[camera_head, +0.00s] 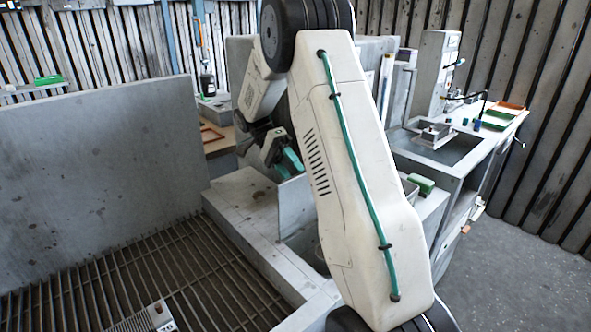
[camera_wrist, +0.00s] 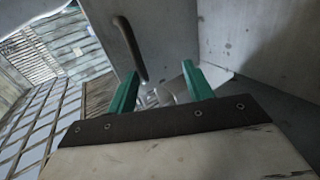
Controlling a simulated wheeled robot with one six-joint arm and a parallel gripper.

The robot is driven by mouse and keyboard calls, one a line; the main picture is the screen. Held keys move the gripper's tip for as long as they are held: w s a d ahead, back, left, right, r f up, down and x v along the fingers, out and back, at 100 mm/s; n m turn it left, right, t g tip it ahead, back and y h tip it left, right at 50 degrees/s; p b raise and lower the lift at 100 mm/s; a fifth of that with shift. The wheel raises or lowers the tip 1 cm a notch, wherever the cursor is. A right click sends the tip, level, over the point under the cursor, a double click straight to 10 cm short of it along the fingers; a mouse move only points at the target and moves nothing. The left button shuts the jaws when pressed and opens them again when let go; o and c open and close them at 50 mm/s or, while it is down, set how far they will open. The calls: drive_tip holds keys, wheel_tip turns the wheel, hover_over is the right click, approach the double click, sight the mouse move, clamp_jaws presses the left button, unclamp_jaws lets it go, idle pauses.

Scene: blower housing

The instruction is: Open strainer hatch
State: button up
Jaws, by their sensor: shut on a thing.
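The strainer hatch appears to be the grey plate (camera_head: 294,208) standing up at the edge of an opening in the concrete block. In the wrist view a grey panel (camera_wrist: 168,35) carries a dark bent bar handle (camera_wrist: 129,45). My gripper (camera_head: 290,160) is at the top of the plate, its teal fingers partly hidden by my arm. In the wrist view my gripper (camera_wrist: 162,88) has its fingers on either side of the handle's lower end and is shut on it. The exact contact is hard to see.
A tall concrete wall (camera_head: 100,150) and a floor grating (camera_head: 130,285) lie to the left. A bench with a sink (camera_head: 438,150) stands at the right, with a green block (camera_head: 421,183) near its front. My arm hides much of the middle.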

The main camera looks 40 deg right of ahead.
drive_tip(key=shift+w+a+f+g, duration=0.1)
drive_tip(key=shift+f+g, duration=0.05)
drive_tip(key=shift+f, duration=0.25)
drive_tip(key=shift+w+a+f+g, duration=0.1)
drive_tip(key=shift+f+g, duration=0.05)
drive_tip(key=shift+f, duration=0.25)
clamp_jaws()
drive_tip(key=shift+w+d, duration=0.1)
drive_tip(key=shift+o, duration=1.3)
unclamp_jaws()
drive_tip(key=shift+o, duration=1.1)
drive_tip(key=shift+w+d+f, duration=0.1)
drive_tip(key=shift+w, duration=0.1)
drive_tip(key=shift+r, duration=0.3)
